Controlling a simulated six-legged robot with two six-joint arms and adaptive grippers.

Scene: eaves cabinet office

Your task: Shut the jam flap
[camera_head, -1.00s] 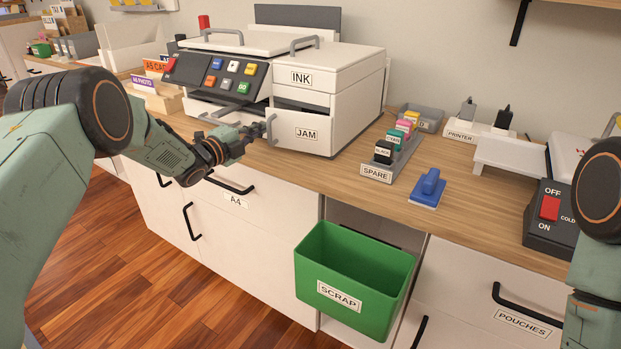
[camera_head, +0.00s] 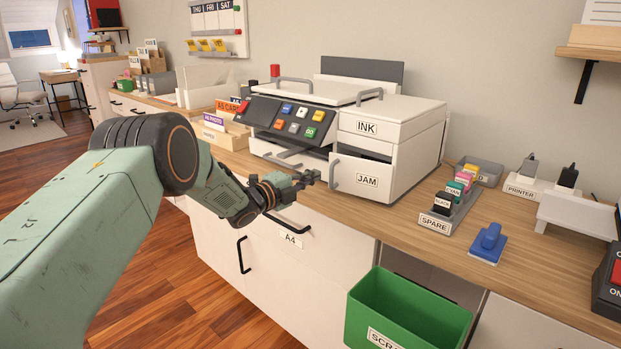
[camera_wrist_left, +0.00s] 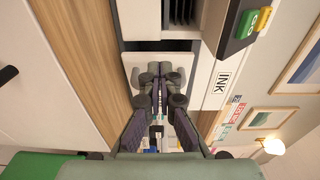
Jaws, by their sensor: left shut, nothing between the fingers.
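The jam flap (camera_head: 352,180) is a white panel labelled JAM on the lower front of the white printer, with a grey handle at its left end. A dark gap shows above it, below the INK drawer (camera_head: 390,134), so it stands partly open. My left gripper (camera_head: 314,176) is shut and empty, just left of the flap's handle; I cannot tell whether they touch. In the left wrist view the shut fingers (camera_wrist_left: 160,72) lie over a white panel beside a dark opening and hide part of it. My right gripper is out of view.
The printer's button panel (camera_head: 270,122) is above my left gripper. The SPARE holder (camera_head: 437,222) and a blue stamp-like block (camera_head: 488,243) stand right of the printer on the wooden counter. A green SCRAP bin (camera_head: 405,310) projects below the counter.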

